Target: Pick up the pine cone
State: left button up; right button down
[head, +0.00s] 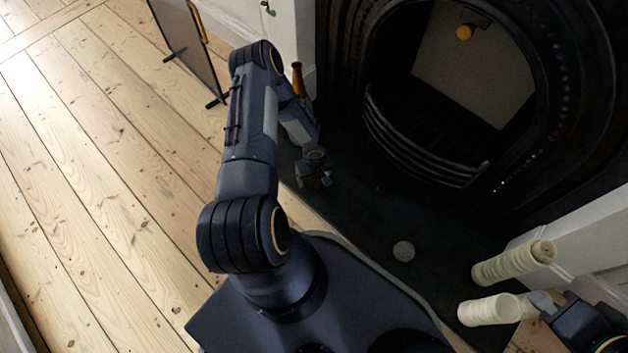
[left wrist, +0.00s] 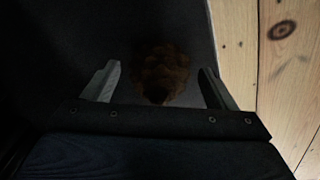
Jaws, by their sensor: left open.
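The pine cone (left wrist: 160,72) is a dark brown, scaly lump on the dark hearth slab, seen dimly in the left wrist view. My left gripper (left wrist: 158,85) is open, with one finger on each side of the cone and a gap on both sides. In the head view my left gripper (head: 312,172) is low over the hearth, and the cone is mostly hidden by it. My right gripper (head: 542,304) is at the lower right, close beside a cream cylinder; its fingers are too unclear to read.
A black fireplace with a curved grate (head: 415,145) stands behind the hearth (head: 355,215). Two cream ridged cylinders (head: 513,263) are at the right. A round grey thing (head: 403,251) lies on the hearth. A dark panel (head: 185,45) stands at the upper left. The floorboards (head: 100,170) are clear.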

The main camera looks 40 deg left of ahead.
pick_arm(q)
jog(key=c, duration=1.1)
jog(key=shift+o, duration=0.2)
jog(key=shift+r, duration=0.55)
notch_tip(320, 180, up, 2)
jog(key=shift+r+p, duration=0.2)
jog(key=shift+p, duration=0.65)
jog(key=s+d+r, duration=0.2)
jog(key=s+r, duration=0.7)
jog(key=s, duration=0.4)
jog(key=shift+s+d+r, duration=0.2)
jog(key=shift+s+r, duration=0.1)
jog(key=shift+s, duration=0.1)
